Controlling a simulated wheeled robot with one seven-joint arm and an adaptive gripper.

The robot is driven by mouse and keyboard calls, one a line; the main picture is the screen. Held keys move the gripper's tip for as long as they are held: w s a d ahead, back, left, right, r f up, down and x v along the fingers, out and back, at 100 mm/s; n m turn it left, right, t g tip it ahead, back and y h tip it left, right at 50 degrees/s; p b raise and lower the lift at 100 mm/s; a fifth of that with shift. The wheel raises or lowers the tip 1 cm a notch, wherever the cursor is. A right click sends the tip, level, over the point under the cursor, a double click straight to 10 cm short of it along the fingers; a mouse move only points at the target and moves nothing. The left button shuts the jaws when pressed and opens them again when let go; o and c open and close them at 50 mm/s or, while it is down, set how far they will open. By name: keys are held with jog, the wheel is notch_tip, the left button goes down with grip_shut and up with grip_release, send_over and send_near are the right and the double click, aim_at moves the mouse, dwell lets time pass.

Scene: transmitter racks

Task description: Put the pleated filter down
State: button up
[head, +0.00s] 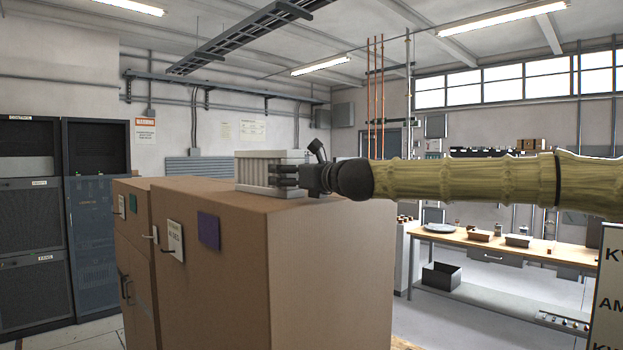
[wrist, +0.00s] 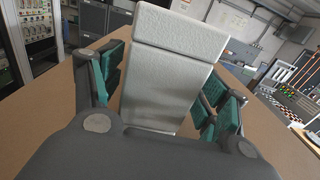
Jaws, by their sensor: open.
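The pleated filter (head: 265,160) is a pale block with ribbed sides. In the head view it sits upright on top of the tan cabinet (head: 320,225). My gripper (head: 285,177) reaches in from the right at the height of the filter's near side. In the wrist view the filter (wrist: 165,85) shows as a whitish block between the two teal-padded fingers of my gripper (wrist: 160,100). The fingers are open, with a visible gap on the right side; on the left I cannot tell whether the pad touches. The filter's far side is hidden.
The tan cabinet top (wrist: 275,145) is bare around the filter. Dark racks (head: 95,215) stand at the left. A wooden workbench (head: 470,243) with trays stands at the right, with a dark bin (head: 441,276) below. A white sign board (head: 609,285) stands at the right edge.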

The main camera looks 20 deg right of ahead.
aim_at(296, 175)
jog(key=b+v, duration=0.1)
jog(key=v, duration=0.3)
jog(key=shift+s, duration=0.2)
jog(key=v, duration=0.3)
jog(key=shift+s+d+r, duration=0.1)
jog(key=shift+s+d, duration=0.1)
jog(key=shift+s, duration=0.1)
jog(key=shift+s+r+p, duration=0.1)
jog(key=shift+s+p, duration=0.15)
jog(key=shift+p, duration=0.05)
jog(key=shift+p+v, duration=0.65)
jog(key=shift+v, duration=0.5)
jog(key=shift+f, duration=0.2)
